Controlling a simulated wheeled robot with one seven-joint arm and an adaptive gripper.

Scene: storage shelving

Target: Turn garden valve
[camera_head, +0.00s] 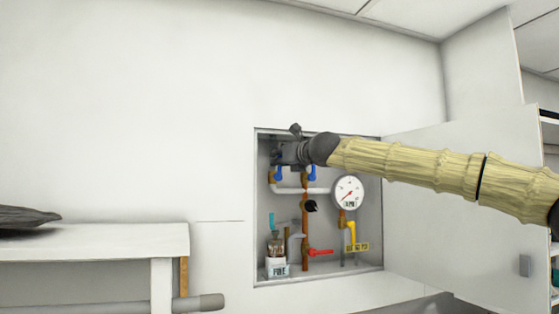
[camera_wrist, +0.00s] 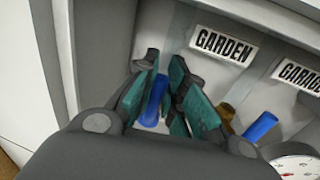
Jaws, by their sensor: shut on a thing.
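The garden valve's blue handle (camera_wrist: 157,98) is in the wrist view, just left of and below the white GARDEN label (camera_wrist: 224,44). My gripper (camera_wrist: 166,102) has its teal finger pads on both sides of this handle and is shut on it. In the head view my gripper (camera_head: 284,153) reaches into the upper left of the recessed wall cabinet (camera_head: 256,215). The left blue handle (camera_head: 278,173) shows just below it. The gripper hides the labels and the top of the pipes there.
A second blue handle (camera_wrist: 260,126) is to the right, under the GARAGE label (camera_wrist: 300,75). A round gauge (camera_head: 349,193), a red lever (camera_head: 320,252) and a white FIRE container (camera_head: 277,268) are lower in the cabinet. The open door (camera_head: 470,220) stands right; a white table (camera_head: 110,238) is left.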

